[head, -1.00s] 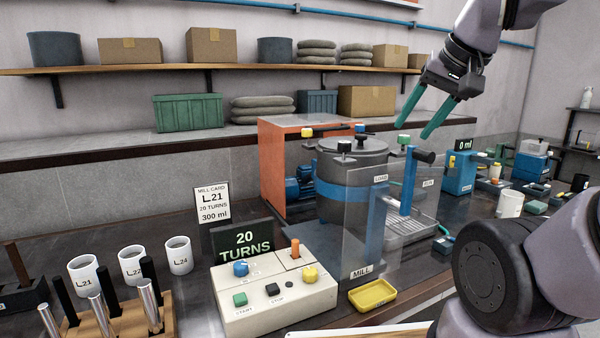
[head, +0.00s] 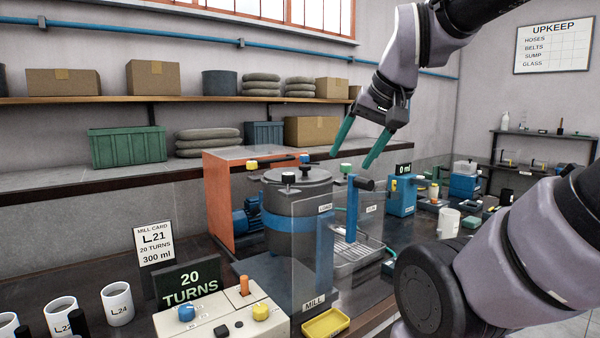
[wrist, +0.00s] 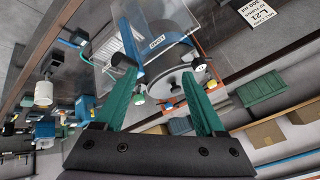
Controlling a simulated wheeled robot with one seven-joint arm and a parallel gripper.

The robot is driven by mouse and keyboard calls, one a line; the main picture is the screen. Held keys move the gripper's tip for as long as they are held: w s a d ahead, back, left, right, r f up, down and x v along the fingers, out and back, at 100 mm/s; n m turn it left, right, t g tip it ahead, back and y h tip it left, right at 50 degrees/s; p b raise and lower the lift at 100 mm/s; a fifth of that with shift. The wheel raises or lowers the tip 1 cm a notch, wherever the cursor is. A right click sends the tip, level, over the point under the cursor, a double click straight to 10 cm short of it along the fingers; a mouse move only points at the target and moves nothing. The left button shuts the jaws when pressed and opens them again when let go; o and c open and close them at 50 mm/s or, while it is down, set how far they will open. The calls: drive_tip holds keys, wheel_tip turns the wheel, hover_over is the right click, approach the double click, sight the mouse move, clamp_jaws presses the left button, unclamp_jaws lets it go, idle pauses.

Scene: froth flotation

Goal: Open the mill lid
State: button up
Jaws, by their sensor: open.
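The mill (head: 300,220) is a grey drum with a blue band, standing in front of an orange housing (head: 232,185). Its grey lid (head: 297,176) is down on the drum, with a dark knob (head: 305,170) on top and dark clamps with coloured caps around the rim. A clear guard (head: 310,260) stands in front of the drum. My gripper (head: 352,160) is open and empty, above and to the right of the lid, with green fingers apart from it. The wrist view also shows the lid (wrist: 172,85) beyond the open fingers (wrist: 165,75).
A control box (head: 222,315) and a "20 TURNS" display (head: 188,285) stand at front left. A yellow tray (head: 326,323) lies in front of the guard. A blue post with a black handle (head: 352,205) stands right of the drum. White cups (head: 117,303) stand at left.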

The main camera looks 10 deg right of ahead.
drive_tip(key=w+a+r+g+h, duration=0.2)
drive_tip(key=w+r, duration=0.2)
drive_tip(key=w, duration=0.6)
drive_tip(key=g+h, duration=0.1)
drive_tip(key=h, duration=0.1)
approach(304, 166)
drive_tip(key=x, duration=0.5)
drive_tip(key=w+x, duration=0.1)
drive_tip(key=x, duration=0.2)
drive_tip(key=shift+d, duration=0.3)
clamp_jaws()
idle(0.4)
